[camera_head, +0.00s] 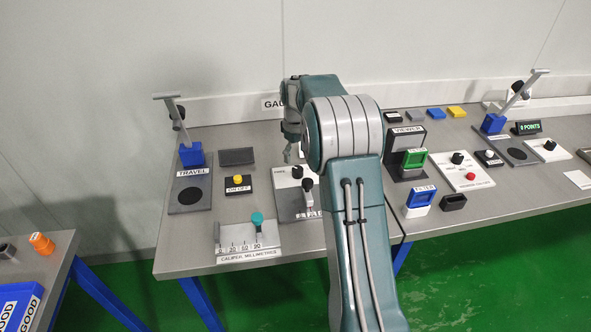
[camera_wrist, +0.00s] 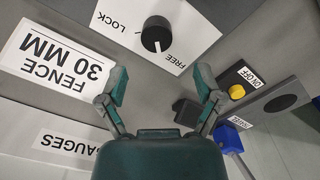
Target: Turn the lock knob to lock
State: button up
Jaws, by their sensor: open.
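The lock knob (camera_wrist: 156,34) is a round black knob on a white plate (camera_wrist: 192,30) marked LOCK and FREE, at the top of the wrist view. Its white pointer line points down toward the FREE side. In the head view a black knob (camera_head: 297,172) on a white plate, apparently the same one, shows just below my gripper (camera_head: 294,155). In the wrist view my gripper (camera_wrist: 161,72) is open and empty. Its two fingers are spread wide, with the knob beyond the tips, roughly centred between them and apart from them.
A FENCE 30 MM sign (camera_wrist: 58,62) lies beside the knob plate. The ON/OFF box with a yellow button (camera_head: 238,180), the TRAVEL stand (camera_head: 190,190) and the caliper scale (camera_head: 247,243) stand to the left. A black-handled lever (camera_head: 308,187) is close to the knob.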

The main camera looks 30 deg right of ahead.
aim_at(297, 168)
jog(key=f, duration=0.5)
jog(key=shift+d+f, duration=0.35)
jog(key=shift+d, duration=0.05)
jog(key=shift+a+f, duration=0.2)
jog(key=shift+f, duration=0.2)
jog(key=c, duration=1.2)
